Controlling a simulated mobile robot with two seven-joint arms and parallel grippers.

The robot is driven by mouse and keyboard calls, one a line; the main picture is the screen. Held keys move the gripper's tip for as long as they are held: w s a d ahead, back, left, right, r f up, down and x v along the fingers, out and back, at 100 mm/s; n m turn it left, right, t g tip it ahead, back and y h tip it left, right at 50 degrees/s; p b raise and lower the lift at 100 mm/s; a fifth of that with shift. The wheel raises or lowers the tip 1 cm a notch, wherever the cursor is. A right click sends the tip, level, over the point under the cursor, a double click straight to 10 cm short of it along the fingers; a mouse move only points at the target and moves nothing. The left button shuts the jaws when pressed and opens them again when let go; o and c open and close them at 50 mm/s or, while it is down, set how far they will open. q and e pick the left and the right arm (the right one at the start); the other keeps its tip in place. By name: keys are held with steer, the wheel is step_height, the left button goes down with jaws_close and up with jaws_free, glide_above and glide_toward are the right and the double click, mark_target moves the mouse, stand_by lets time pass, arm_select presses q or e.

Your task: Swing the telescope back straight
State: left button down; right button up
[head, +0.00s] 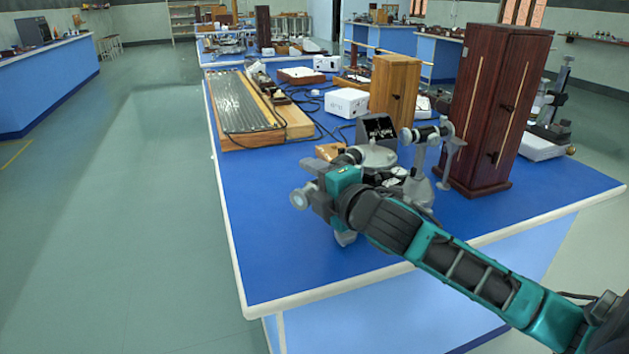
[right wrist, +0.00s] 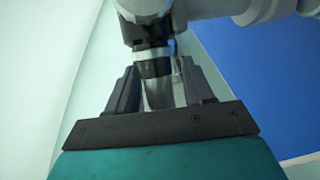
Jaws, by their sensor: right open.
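The grey metal spectrometer (head: 378,158) stands on the near part of the blue bench. One of its tubes, with a dark knob (head: 446,127), points right, toward the tall cabinet. The telescope (head: 299,199) shows as a grey round end at the left, beside my right gripper (head: 322,180); my gripper and arm hide much of it. In the right wrist view, the fingers of my open gripper (right wrist: 160,88) stand on either side of a grey part with a black collar (right wrist: 153,65). I cannot tell whether they touch it. My left gripper is not in view.
A dark red wooden cabinet (head: 495,110) stands right of the spectrometer, with a lighter wooden cabinet (head: 395,90) behind. A white box (head: 347,102) and a ribbed panel (head: 243,102) stand farther back. The blue bench (head: 270,265) is clear at its near left corner.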

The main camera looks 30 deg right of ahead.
jaws_close()
stand_by(0.4)
